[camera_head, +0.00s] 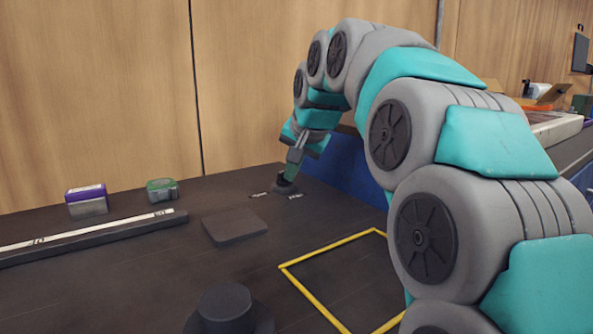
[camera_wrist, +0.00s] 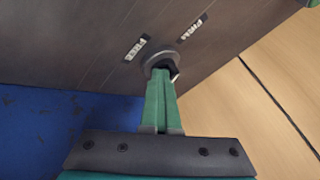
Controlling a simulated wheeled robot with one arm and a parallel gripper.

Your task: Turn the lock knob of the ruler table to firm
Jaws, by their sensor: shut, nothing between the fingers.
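The dark lock knob (camera_head: 284,188) stands on the black ruler table (camera_head: 150,285), near its far edge. Two small white labels lie on the table beside it. In the wrist view the knob (camera_wrist: 155,61) shows as a dark rounded shape, with the label FREE (camera_wrist: 136,48) on its left and what looks like FIRM (camera_wrist: 192,28) on its upper right. My gripper (camera_head: 290,176) points down at the knob with its fingers closed together. The fingertips (camera_wrist: 162,80) overlap the knob and hide part of it; I cannot tell whether they touch. A small pale patch shows beside the tips.
A long ruler bar (camera_head: 100,236) lies at the left, with a purple-and-grey box (camera_head: 87,201) and a green tape measure (camera_head: 162,190) behind it. A dark flat pad (camera_head: 234,226), a black round flanged piece (camera_head: 228,310) and a yellow outlined square (camera_head: 310,292) are nearer.

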